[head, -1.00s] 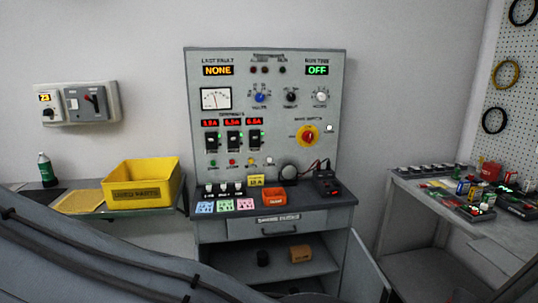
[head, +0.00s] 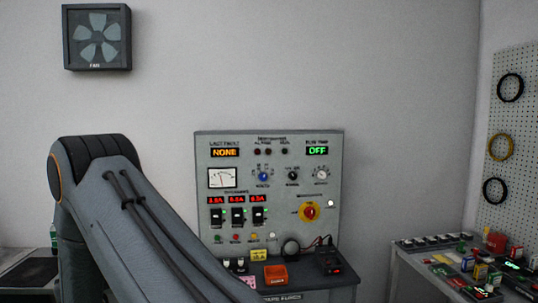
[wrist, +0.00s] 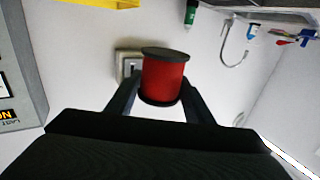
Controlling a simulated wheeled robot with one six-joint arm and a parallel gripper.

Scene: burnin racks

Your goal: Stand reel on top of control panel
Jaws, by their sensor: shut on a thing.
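A red reel with dark end flanges (wrist: 163,78) is between the two dark fingers of my gripper (wrist: 160,88) in the wrist view. My gripper is shut on it and holds it up off any surface. The control panel (head: 270,190) is a grey upright board with dials, displays and a red-and-yellow switch in the head view. Its top edge (head: 269,131) is bare. Part of the panel (wrist: 20,70) also shows at the left of the wrist view. The head view does not show my gripper or the reel.
A fan box (head: 97,37) hangs on the wall at upper left. Below the panel, a shelf carries an orange box (head: 275,274) and a black device (head: 330,259). A cluttered side table (head: 405,264) and a pegboard (head: 513,150) stand at right. The wall above the panel is clear.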

